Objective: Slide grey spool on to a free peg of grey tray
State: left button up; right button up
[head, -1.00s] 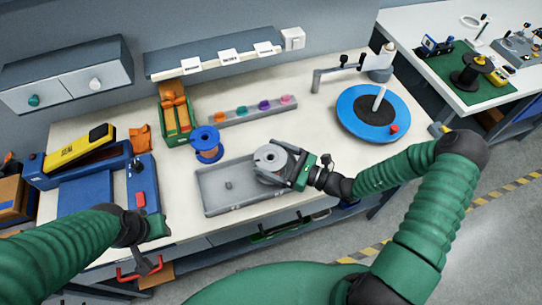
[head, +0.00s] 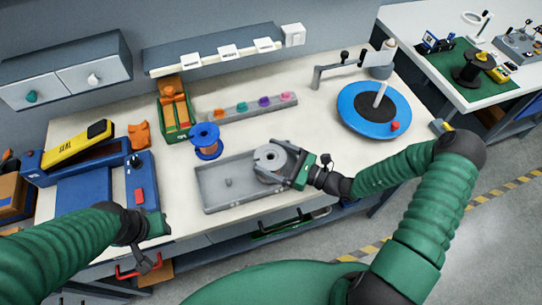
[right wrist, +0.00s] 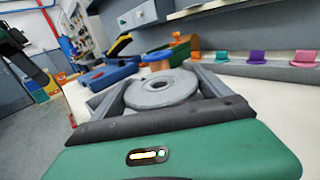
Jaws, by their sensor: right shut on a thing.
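The grey spool (head: 270,158) is over the right end of the grey tray (head: 211,198), upright with its round flange facing up. My right gripper (head: 279,163) is shut on the spool, coming in from the right. In the right wrist view the spool (right wrist: 163,92) lies between the two fingers. One short peg (head: 228,182) stands bare in the left part of the tray. Whether a peg is inside the spool is hidden. My left gripper (head: 152,240) is low at the left, by the table's front edge; its fingers are too unclear to judge.
A blue spool (head: 206,140) stands just behind the tray. A green bin (head: 176,130), a grey strip with coloured knobs (head: 252,107) and a blue turntable (head: 354,116) stand farther back. A blue machine (head: 140,170) is at left.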

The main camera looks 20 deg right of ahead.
jog(key=o, duration=1.9)
jog(key=shift+f, duration=0.1)
jog(key=shift+s+d, duration=0.1)
jog(key=b+v, duration=0.1)
jog(key=v, duration=1.5)
jog(key=shift+s+d, duration=0.2)
jog(key=shift+d, duration=0.05)
jog(key=shift+a+f, duration=0.1)
